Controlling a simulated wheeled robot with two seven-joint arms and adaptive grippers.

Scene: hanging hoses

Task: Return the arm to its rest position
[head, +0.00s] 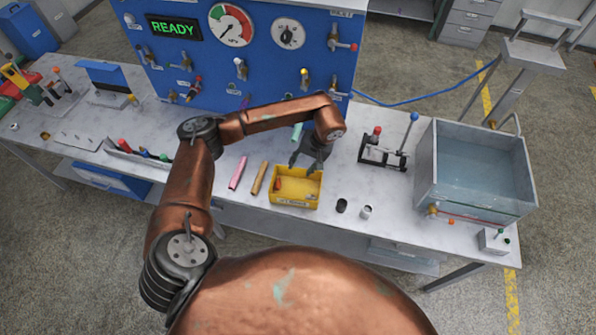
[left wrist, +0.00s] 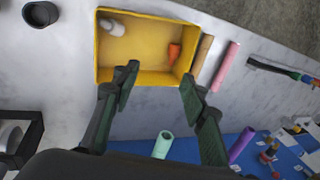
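My left arm (head: 186,205) reaches in from the left and bends over the workbench. My left gripper (head: 310,160) hangs above the yellow bin (head: 296,201), near its back edge. In the left wrist view the gripper (left wrist: 158,92) is open, its two dark fingers apart with nothing between them. The bin (left wrist: 102,66) lies just beyond the fingertips there and holds an orange piece (left wrist: 174,53) and a pale cylinder (left wrist: 112,27). My right gripper is not in view.
A pink tube (head: 237,173) and a tan tube (head: 259,178) lie left of the bin. A dark cylinder (head: 341,205) and a white one (head: 366,211) stand right of it. A lever stand (head: 384,152) and water tank (head: 477,170) are farther right. A blue gauge panel (head: 250,60) rises behind.

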